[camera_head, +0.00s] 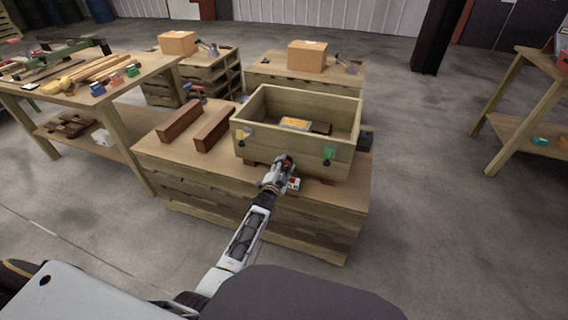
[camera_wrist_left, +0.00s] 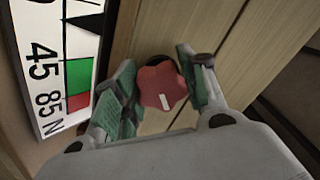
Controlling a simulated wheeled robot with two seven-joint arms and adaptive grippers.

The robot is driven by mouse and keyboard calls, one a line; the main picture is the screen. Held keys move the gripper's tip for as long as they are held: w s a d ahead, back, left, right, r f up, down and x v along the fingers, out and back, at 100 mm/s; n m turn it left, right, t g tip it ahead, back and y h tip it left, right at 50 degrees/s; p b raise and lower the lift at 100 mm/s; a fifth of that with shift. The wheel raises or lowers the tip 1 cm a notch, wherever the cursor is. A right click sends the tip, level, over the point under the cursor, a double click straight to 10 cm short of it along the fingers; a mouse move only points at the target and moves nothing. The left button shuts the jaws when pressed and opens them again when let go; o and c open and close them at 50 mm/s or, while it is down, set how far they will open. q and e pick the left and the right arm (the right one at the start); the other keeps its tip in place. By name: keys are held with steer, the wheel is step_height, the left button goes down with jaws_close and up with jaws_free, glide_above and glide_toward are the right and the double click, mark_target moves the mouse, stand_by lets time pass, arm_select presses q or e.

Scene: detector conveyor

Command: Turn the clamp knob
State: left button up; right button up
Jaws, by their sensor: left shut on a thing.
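The clamp knob (camera_wrist_left: 162,88) is red and lobed, with a white mark on its face, and shows in the left wrist view. My left gripper (camera_wrist_left: 158,78) is shut on it, with a green-padded finger on either side. In the head view my left gripper (camera_head: 284,162) is at the front of the wooden box (camera_head: 296,152), and the knob is mostly hidden there. A white scale (camera_wrist_left: 50,65) with black numbers, green and red bands and a black pointer stands left of the knob. My right gripper is not in view.
The box stands on a wooden workbench (camera_head: 190,165) and holds a yellow item (camera_head: 295,123). Two brown blocks (camera_head: 214,129) lie left of it. Tables stand left and right; the floor between is clear.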

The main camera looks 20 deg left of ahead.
arm_select(q)
steer(key=n+p, duration=0.1)
steer(key=n, duration=0.2)
steer(key=shift+n, duration=0.4)
steer(key=n, duration=0.2)
steer(key=shift+n+p, duration=0.3)
steer(key=shift+p, duration=0.1)
steer(key=n, duration=0.3)
steer(key=shift+d+f+n, duration=0.1)
steer(key=shift+n, duration=0.2)
steer(key=shift+d+n+p, duration=0.1)
steer(key=shift+n+p, duration=0.25)
steer(key=shift+n, duration=1.25)
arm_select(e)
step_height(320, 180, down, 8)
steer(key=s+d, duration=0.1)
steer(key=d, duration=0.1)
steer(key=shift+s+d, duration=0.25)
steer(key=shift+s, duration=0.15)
arm_select(q)
steer(key=o, duration=1)
steer(key=shift+o, duration=0.2)
